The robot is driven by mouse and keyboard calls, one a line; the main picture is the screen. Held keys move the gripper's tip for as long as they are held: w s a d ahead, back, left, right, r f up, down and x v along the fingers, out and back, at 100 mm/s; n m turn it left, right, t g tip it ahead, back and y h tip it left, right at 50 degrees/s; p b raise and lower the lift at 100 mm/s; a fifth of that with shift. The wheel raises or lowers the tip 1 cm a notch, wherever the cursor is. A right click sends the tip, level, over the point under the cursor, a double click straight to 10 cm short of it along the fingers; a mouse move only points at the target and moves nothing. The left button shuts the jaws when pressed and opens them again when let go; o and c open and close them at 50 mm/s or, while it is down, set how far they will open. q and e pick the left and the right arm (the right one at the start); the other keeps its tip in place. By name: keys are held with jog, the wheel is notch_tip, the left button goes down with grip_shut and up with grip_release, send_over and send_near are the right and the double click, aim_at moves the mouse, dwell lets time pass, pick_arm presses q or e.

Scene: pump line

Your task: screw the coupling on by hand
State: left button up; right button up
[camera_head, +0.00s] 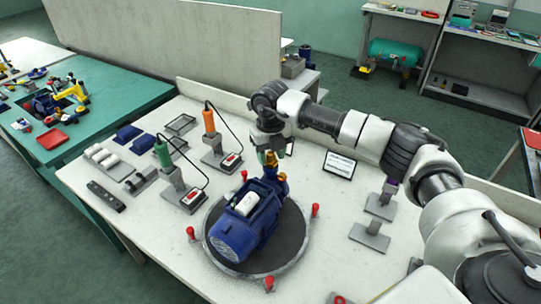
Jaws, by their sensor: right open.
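A blue motor pump (237,234) with a white box on top stands on a round dark turntable (283,254) on the white bench. A brass-yellow fitting (280,184) rises at its upper end; I cannot tell whether this is the coupling. My right gripper (272,158) comes in from the right and points down just above the fitting. It is open, and its fingertips are small and partly hidden, so I cannot tell whether they touch the fitting. My left gripper is not in view.
Red knobs (315,210) stand around the turntable rim. A green-handled tool (162,155) and an orange-handled tool (209,122) stand in holders to the left. A tablet (340,164) and grey stands (370,236) are to the right. Small trays and parts lie at the bench's left.

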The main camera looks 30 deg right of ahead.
jog(key=shift+n, duration=0.3)
jog(key=shift+n+b, duration=0.45)
jog(key=shift+n, duration=1.25)
jog(key=shift+n+b, duration=0.5)
jog(key=shift+n, duration=1.2)
